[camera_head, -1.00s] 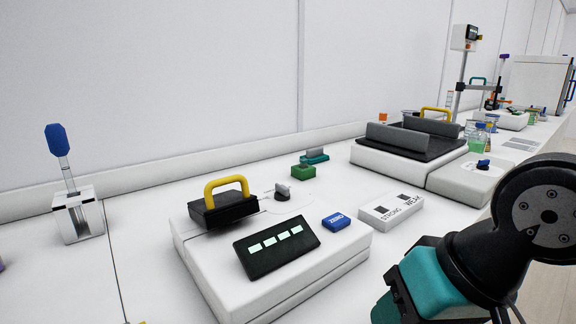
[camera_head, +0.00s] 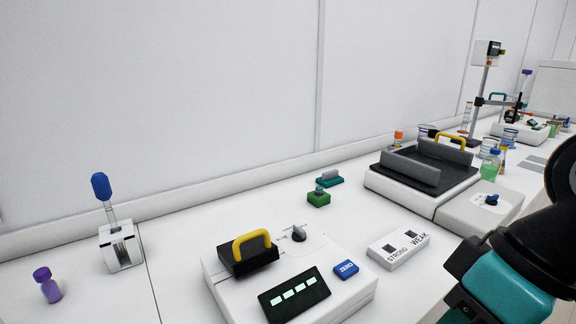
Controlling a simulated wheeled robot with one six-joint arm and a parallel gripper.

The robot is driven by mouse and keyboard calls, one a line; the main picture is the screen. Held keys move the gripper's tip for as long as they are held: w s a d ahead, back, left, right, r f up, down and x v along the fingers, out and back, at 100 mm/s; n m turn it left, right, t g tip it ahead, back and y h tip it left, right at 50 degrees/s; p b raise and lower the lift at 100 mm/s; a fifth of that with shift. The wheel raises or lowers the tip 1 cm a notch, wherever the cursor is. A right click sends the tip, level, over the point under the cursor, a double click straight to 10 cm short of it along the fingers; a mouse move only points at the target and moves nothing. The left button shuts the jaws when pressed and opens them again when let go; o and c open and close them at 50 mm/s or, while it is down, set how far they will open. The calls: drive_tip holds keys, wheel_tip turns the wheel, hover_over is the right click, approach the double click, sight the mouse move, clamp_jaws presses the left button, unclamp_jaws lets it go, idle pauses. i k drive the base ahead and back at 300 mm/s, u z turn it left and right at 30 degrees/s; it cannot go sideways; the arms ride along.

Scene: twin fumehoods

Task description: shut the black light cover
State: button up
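The black light cover (camera_head: 248,262) with a yellow handle (camera_head: 251,243) is on top of a white instrument (camera_head: 345,292), toward its left rear. The cover looks like a low black block; I cannot tell whether it is fully shut. A dark knob (camera_head: 298,233) is to its right, and a lit display (camera_head: 295,293) faces the front. My arm shows at the lower right, apart from the instrument. My gripper's fingertips are not in view.
A blue ZERO block (camera_head: 346,269) and a white STRONG/WEAK box (camera_head: 399,250) are right of the cover. A purple-capped vial (camera_head: 48,287) and a stand with a blue-bulbed dropper (camera_head: 120,247) are left. A green block (camera_head: 318,198) and a platform device (camera_head: 408,191) are behind.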

sight(251, 251)
drive_tip(key=u, duration=0.6)
drive_tip(key=i, duration=0.15)
drive_tip(key=u, duration=0.25)
